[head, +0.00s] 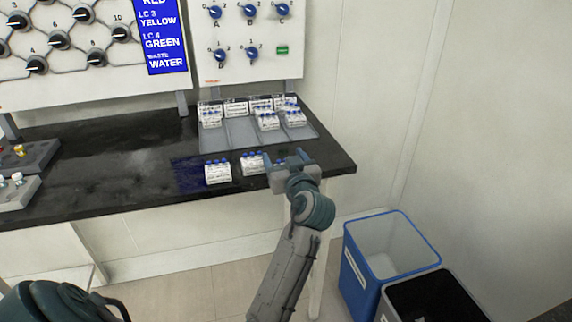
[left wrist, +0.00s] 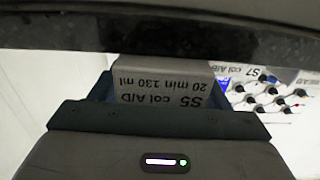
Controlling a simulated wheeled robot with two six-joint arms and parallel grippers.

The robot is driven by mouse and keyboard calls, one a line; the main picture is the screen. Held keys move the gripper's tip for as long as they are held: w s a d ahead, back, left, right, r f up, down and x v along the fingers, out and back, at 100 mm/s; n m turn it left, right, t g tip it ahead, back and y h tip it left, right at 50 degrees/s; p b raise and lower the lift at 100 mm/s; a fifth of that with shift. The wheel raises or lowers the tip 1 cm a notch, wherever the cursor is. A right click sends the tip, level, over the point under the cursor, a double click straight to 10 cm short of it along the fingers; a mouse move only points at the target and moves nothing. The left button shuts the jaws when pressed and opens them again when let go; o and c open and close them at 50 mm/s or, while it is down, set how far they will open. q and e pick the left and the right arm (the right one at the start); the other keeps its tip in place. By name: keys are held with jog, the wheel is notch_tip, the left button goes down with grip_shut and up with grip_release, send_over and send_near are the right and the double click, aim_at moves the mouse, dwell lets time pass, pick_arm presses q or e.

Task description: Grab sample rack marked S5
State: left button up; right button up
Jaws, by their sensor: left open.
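The rack marked S5 (left wrist: 165,78) is a pale rack whose label reads "S5 col A/D 20 min 130 ml", upside down in the left wrist view. It lies between the fingers of my left gripper (left wrist: 162,92), which is open; I cannot tell whether the fingers touch it. In the head view my left gripper (head: 288,161) is at the bench's front right and mostly hides this rack. A rack marked S7 (left wrist: 240,76) is beside S5; it is the middle front rack (head: 253,164) in the head view. My right gripper is not in view.
Another blue-capped rack (head: 218,174) stands further left on the black bench (head: 120,160). A grey tray (head: 240,132) behind holds several racks and label cards. A blue bin (head: 362,284) and a black bin stand on the floor at right.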

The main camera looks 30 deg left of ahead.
pick_arm(q)
jog(key=shift+s+d, duration=0.15)
jog(key=shift+d, duration=0.15)
jog(key=shift+s+d+r, duration=0.1)
jog(key=shift+d+r, duration=0.05)
jog(key=c, duration=0.4)
jog(key=shift+a, duration=0.2)
jog(key=c, duration=0.7)
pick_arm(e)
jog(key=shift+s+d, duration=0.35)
